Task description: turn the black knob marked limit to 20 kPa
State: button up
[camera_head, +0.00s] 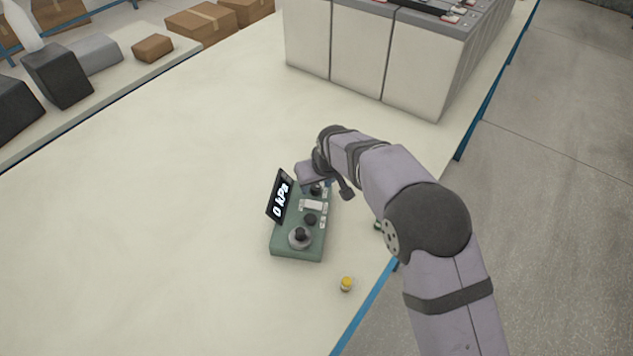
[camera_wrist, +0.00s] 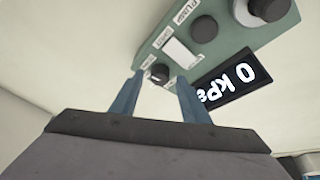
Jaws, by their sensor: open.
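A green control box (camera_head: 293,252) stands on the table, and its tilted black display (camera_head: 280,197) reads 0 kPa; the display also shows in the wrist view (camera_wrist: 228,80). A small black knob (camera_wrist: 159,73) with a white pointer mark sits at the box's far end, also seen in the head view (camera_head: 316,190). Small print surrounds it, too small to read surely. My gripper (camera_wrist: 160,77) is open, its two blue fingers either side of this knob in the picture. Whether they touch it cannot be told. In the head view my gripper (camera_head: 325,184) is over that end.
The box also has a white rectangular part (camera_wrist: 182,52), a black knob (camera_wrist: 204,29) beside the PUMP label, and a larger knob on a pale dial (camera_head: 300,237). Large battery blocks (camera_head: 360,55) stand behind. The table left is clear.

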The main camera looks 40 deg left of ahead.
jog(key=shift+w+a+f, duration=0.1)
jog(key=shift+a+f, duration=0.05)
jog(key=shift+f, duration=0.25)
jog(key=c, duration=1)
jog(key=shift+m, duration=0.7)
